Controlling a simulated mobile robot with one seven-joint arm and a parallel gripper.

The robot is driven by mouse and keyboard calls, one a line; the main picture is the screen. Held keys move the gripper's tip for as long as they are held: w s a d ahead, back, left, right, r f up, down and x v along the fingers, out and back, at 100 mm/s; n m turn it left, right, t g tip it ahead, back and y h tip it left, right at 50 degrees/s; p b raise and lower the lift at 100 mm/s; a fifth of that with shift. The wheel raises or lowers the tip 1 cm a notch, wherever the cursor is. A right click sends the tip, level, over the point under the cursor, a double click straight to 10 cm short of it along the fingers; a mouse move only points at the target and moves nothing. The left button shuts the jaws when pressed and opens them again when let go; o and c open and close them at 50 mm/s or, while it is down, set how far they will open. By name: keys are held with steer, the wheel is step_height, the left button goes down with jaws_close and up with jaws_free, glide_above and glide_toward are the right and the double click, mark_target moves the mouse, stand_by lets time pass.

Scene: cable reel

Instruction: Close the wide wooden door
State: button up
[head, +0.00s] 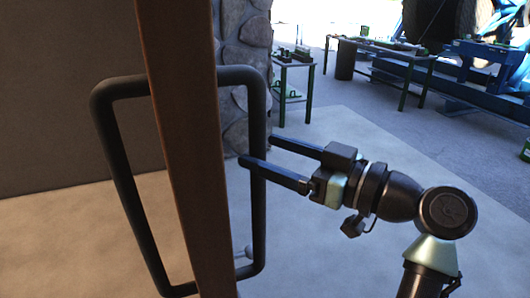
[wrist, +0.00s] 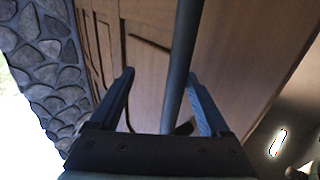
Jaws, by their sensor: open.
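The wide wooden door stands open, seen nearly edge-on in the head view, where its brown edge (head: 185,150) runs top to bottom. A black bar handle sticks out on each side, the left handle (head: 120,180) and the right handle (head: 262,110). My gripper (head: 258,150) reaches in from the right with its fingers open at the right handle's upright bar. In the wrist view the handle bar (wrist: 181,60) runs between the two open fingers of my gripper (wrist: 160,75), with the panelled door face (wrist: 240,50) behind. Contact with the bar cannot be told.
A stone pillar (head: 243,60) stands behind the door; stonework (wrist: 45,65) also shows in the wrist view. Pale floor (head: 340,220) lies clear below my arm. A small table (head: 296,65), a long bench (head: 385,50) and blue machinery (head: 480,75) stand farther back right.

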steer(key=shift+d+f, duration=0.1)
steer(key=shift+d, duration=0.4)
steer(key=b+v, duration=0.1)
steer(key=v, duration=1.1)
steer(key=shift+s+b, duration=0.3)
